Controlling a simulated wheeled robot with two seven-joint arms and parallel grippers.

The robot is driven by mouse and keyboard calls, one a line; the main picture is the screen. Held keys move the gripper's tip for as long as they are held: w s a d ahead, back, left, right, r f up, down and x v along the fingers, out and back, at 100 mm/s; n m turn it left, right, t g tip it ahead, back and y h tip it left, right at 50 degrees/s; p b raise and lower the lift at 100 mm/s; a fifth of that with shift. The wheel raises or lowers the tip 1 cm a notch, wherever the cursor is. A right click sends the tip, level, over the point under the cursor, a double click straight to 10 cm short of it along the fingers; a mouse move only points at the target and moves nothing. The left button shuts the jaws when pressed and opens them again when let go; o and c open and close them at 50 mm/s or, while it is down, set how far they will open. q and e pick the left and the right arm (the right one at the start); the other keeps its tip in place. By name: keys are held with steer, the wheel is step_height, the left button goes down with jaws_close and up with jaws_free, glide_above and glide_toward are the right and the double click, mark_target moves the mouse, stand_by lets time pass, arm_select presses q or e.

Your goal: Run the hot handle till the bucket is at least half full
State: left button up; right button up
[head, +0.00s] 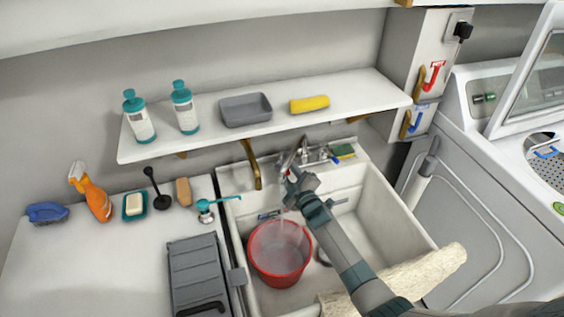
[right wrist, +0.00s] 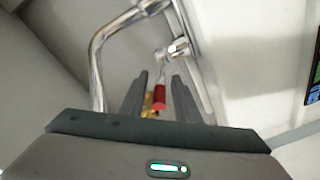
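The red bucket (head: 281,279) stands upright in the left part of the white sink (head: 405,222). A pale stream of water runs down into it; there seems to be water inside, but I cannot tell the level exactly. The chrome faucet (head: 300,155) is at the back of the sink; its curved spout (right wrist: 97,60) shows in the right wrist view. The red-tipped hot handle (right wrist: 160,97) is between the fingers of my right gripper (right wrist: 160,92), which are apart with gaps at both sides. In the head view my right gripper (head: 291,177) is at the faucet. My left gripper is out of view.
A sponge (head: 342,151) lies right of the faucet. A cream towel (head: 430,272) drapes the sink's front edge. A washing machine (head: 460,190) is at right.

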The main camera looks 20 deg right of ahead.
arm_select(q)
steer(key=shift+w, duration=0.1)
arm_select(e)
steer(key=shift+w+a, duration=0.15)
steer(key=shift+w, duration=0.95)
jaws_close()
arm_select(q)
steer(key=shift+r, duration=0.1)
